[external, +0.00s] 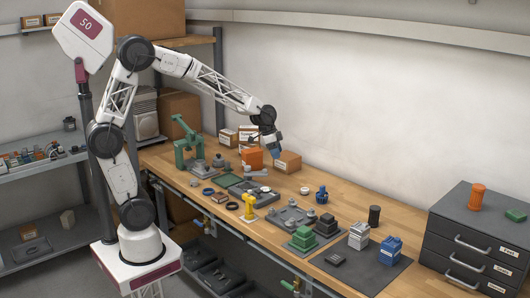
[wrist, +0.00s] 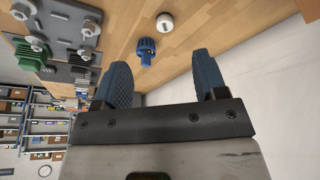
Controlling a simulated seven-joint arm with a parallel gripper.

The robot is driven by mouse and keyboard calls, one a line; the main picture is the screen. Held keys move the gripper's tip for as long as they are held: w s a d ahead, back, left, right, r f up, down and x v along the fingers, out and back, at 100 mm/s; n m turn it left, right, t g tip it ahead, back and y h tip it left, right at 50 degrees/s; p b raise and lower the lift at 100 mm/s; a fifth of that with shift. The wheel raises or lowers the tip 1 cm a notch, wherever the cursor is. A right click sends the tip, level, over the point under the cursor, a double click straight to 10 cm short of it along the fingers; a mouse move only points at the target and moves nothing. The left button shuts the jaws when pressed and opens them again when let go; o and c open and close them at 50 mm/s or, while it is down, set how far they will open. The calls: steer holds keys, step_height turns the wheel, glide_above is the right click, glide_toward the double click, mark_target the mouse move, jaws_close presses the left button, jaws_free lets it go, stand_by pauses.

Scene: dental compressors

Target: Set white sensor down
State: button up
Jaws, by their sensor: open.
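A small white round piece with a dark slot, which looks like the white sensor (external: 304,190), lies on the wooden bench. In the wrist view the white sensor (wrist: 165,22) lies past my fingertips, apart from them. My gripper (external: 276,153) is above the back part of the bench, pointing down, near an orange block and a cardboard box. In the wrist view my gripper (wrist: 162,64) has its two blue fingers spread with nothing between them.
A blue knobbed part (external: 322,195) stands right of the white sensor. A grey plate (external: 291,220), a yellow part (external: 248,206) and a dark mat (external: 372,273) with blocks are nearer the front. Grey drawers (external: 475,239) stand at right. Bare wood lies along the wall.

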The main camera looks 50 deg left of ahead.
steer(key=s+a+r+n+y, duration=0.1)
steer(key=s+a+r+n, duration=0.45)
steer(key=s+a, duration=0.75)
steer(key=s+a+n+y, duration=0.1)
steer(key=s+a+n, duration=0.1)
steer(key=s, duration=0.8)
steer(key=s+a+r+n+y, duration=0.1)
steer(key=s+a, duration=0.4)
steer(key=s, duration=0.5)
steer(key=shift+r+n, duration=0.3)
steer(key=shift+n, duration=0.25)
